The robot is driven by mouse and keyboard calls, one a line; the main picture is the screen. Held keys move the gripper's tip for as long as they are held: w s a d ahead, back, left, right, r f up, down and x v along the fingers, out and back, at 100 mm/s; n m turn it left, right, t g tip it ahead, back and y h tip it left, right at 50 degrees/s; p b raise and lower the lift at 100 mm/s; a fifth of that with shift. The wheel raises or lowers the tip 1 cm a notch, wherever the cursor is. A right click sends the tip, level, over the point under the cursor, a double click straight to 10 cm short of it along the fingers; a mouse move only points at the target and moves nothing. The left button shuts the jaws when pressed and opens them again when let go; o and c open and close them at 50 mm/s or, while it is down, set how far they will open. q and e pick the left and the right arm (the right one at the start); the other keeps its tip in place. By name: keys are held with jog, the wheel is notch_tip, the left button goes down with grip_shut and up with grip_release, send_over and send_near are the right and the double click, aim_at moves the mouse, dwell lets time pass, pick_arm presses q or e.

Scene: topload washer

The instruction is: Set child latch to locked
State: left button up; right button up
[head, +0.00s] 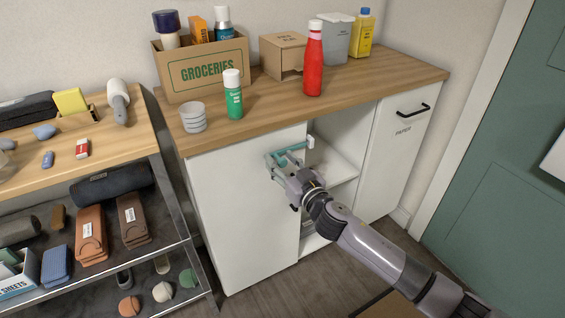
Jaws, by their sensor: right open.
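My right gripper (288,152) is open at the upper right corner of the white cabinet door (240,205), in front of the open shelf space. Teal parts show at and between its fingers. I cannot tell whether they belong to the gripper or to a child latch, so the latch and its setting cannot be made out. Contact with the door cannot be told. A dark handle on the door is mostly hidden behind my gripper. My left gripper is not in view.
The wooden countertop (275,98) above holds a groceries box (207,71), a green bottle (233,98), a red bottle (313,62) and stacked bowls (193,117). A white paper pull-out front (398,155) stands right of the open shelf (335,165). A laden shelf unit (140,140) stands left.

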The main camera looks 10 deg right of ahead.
jog(key=shift+c, duration=0.3)
grip_shut()
dwell(0.3)
dwell(0.3)
